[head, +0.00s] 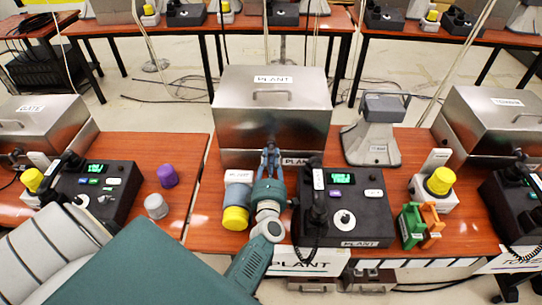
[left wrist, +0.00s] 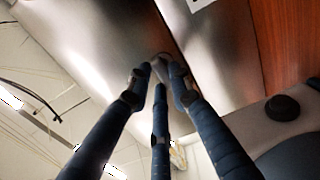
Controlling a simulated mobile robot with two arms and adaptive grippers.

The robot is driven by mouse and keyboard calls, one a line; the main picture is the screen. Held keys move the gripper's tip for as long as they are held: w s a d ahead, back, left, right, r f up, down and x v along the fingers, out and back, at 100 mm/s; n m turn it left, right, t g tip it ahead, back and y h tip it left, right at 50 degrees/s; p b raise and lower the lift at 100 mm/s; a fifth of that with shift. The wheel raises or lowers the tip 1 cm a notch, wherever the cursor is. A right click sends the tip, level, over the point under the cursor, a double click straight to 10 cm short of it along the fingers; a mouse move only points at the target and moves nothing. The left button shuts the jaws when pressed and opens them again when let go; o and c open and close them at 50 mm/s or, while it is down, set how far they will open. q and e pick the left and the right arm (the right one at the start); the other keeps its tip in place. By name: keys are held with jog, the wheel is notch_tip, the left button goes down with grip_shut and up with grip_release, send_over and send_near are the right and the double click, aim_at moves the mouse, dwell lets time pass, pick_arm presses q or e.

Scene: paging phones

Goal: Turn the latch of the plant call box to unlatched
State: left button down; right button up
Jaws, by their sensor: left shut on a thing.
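The plant call box (head: 232,112) is a closed silver metal box with a "PLANT" label and a handle on its lid. It stands at the back of the middle table. My left gripper (head: 270,150) reaches to the lower middle of its front face. In the left wrist view, the fingers of my left gripper (left wrist: 160,75) are closed around a small grey metal piece, the latch (left wrist: 160,60), against the steel of the box. The fingers mostly cover the latch, and I cannot tell its turn angle. My right gripper is not in view.
A desk phone console (head: 360,210) with a handset stands right of my left arm. A grey loudspeaker (head: 375,140) stands right of the box.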

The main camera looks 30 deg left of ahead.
pick_arm(q)
jog(key=shift+a+r, duration=0.1)
jog(key=shift+a, duration=0.05)
dwell(0.3)
jog(key=c, duration=1.5)
grip_release()
jog(key=shift+c, duration=0.2)
